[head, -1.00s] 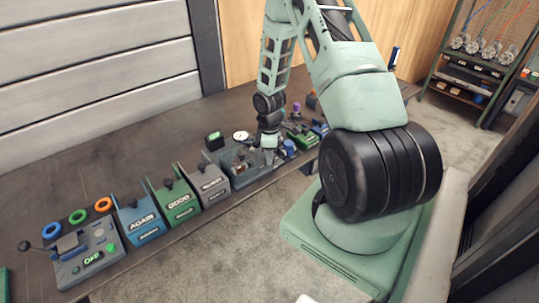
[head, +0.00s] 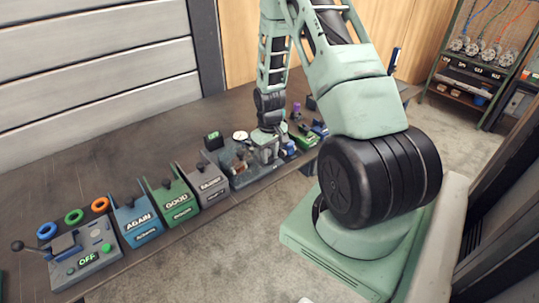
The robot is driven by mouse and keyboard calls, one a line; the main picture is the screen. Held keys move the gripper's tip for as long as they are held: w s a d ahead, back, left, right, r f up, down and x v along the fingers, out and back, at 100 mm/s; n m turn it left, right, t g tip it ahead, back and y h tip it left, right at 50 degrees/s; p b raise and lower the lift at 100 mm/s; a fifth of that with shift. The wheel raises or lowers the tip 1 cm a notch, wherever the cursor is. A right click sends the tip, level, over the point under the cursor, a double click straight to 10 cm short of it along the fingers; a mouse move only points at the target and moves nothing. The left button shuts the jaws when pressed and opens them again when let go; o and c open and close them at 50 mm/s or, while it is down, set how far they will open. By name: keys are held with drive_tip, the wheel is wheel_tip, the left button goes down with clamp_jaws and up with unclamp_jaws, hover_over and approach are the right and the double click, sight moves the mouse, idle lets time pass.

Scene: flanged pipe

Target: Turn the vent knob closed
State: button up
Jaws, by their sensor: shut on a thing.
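My gripper (head: 264,150) points down at the grey pipe fixture (head: 243,177) on the bench, to the right of the bins. It is shut at the fixture, low over its right part. The vent knob cannot be made out; the gripper and its wrist cover that spot, so what is between the fingers is too small to tell. A round white gauge (head: 240,136) stands behind the fixture. A small black box with a green display (head: 213,138) stands to its left.
Bins marked AGAIN (head: 138,222) and GOOD (head: 174,199) and a grey bin (head: 205,182) stand left of the fixture. Small items crowd the right.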

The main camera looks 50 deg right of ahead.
sight(270, 156)
drive_tip(key=shift+m, duration=0.5)
drive_tip(key=o, duration=0.7)
drive_tip(key=shift+r, duration=0.1)
wheel_tip(270, 156, up, 17)
drive_tip(key=b, duration=0.2)
drive_tip(key=shift+r+b, duration=0.15)
drive_tip(key=shift+b, duration=0.15)
